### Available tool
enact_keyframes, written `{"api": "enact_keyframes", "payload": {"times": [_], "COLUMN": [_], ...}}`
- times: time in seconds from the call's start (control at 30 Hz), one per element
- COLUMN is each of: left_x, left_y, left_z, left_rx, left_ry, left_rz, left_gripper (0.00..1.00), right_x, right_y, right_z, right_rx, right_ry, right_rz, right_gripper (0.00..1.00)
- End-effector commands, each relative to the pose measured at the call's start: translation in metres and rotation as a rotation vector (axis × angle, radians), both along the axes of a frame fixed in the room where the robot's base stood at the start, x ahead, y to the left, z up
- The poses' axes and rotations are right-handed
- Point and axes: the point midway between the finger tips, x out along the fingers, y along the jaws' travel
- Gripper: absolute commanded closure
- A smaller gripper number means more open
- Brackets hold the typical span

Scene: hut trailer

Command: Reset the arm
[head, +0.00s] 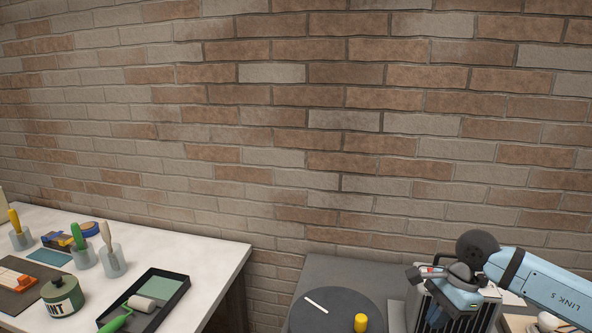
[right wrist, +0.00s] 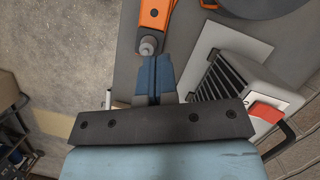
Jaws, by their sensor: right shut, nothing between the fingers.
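My right arm (head: 540,285), light blue with a dark round joint, comes in from the right in the head view. My right gripper (head: 460,292) hangs at its end, over the vented device at the lower right. In the right wrist view the two dark blue fingers of the right gripper (right wrist: 154,75) are pressed together with nothing between them. Beyond their tips is an orange tool (right wrist: 154,14) with a grey end. My left gripper is in neither view.
A pale vented device (right wrist: 240,82) stands right of the fingers. A grey round disc (head: 335,312) holds a white stick and a yellow cylinder (head: 361,322). The white table (head: 215,255) at left carries a paint tray (head: 165,312), a green pot (head: 62,297) and brush cups. A brick wall (head: 300,120) closes the back.

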Motion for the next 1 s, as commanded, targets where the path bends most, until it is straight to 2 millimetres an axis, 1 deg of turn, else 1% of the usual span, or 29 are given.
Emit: {"api": "enact_keyframes", "payload": {"times": [0.03,0.07,0.1,0.17,0.2,0.27,0.3,0.4,0.43,0.5,0.53,0.6,0.67,0.77,0.8,0.87,0.9,0.97,1.0], "left_x": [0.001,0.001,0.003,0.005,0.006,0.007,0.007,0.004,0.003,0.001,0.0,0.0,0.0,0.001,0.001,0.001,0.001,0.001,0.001], "left_y": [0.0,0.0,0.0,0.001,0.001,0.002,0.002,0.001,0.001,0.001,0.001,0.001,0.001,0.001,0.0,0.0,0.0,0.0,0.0], "left_z": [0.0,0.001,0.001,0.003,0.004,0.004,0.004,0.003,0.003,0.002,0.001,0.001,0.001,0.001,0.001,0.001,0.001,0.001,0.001], "left_rx": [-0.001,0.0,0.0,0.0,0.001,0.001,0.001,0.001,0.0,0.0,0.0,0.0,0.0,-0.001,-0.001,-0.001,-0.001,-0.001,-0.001], "left_ry": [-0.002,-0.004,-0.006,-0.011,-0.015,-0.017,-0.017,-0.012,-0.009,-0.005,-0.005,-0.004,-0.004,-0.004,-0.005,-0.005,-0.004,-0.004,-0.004], "left_rz": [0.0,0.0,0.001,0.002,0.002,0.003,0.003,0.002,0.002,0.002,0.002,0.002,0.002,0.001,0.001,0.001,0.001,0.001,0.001], "left_gripper": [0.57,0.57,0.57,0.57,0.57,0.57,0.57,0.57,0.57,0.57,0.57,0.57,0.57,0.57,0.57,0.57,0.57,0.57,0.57], "right_x": [-0.01,-0.015,-0.024,-0.037,-0.046,-0.06,-0.069,-0.084,-0.087,-0.091,-0.092,-0.092,-0.091,-0.093,-0.096,-0.104,-0.112,-0.128,-0.142], "right_y": [0.024,0.038,0.058,0.088,0.108,0.138,0.156,0.189,0.195,0.205,0.207,0.206,0.2,0.183,0.173,0.159,0.149,0.133,0.124], "right_z": [-0.012,-0.017,-0.023,-0.029,-0.032,-0.033,-0.032,-0.026,-0.024,-0.022,-0.021,-0.025,-0.033,-0.058,-0.073,-0.098,-0.117,-0.147,-0.168], "right_rx": [0.086,0.144,0.228,0.363,0.46,0.614,0.718,0.964,1.033,1.184,1.245,1.375,1.474,1.609,1.653,1.705,-1.684,-1.469,-1.337], "right_ry": [0.037,0.058,0.094,0.159,0.212,0.309,0.382,0.589,0.657,0.822,0.895,1.076,1.235,1.511,1.624,1.797,-1.861,-1.745,-1.666], "right_rz": [-0.016,-0.032,-0.059,-0.112,-0.157,-0.241,-0.306,-0.498,-0.561,-0.718,-0.792,-0.969,-1.132,-1.423,-1.545,-1.736,1.817,1.73,1.672], "right_gripper": [1.0,1.0,1.0,1.0,1.0,1.0,1.0,1.0,1.0,1.0,1.0,1.0,1.0,1.0,1.0,1.0,1.0,1.0,1.0]}}
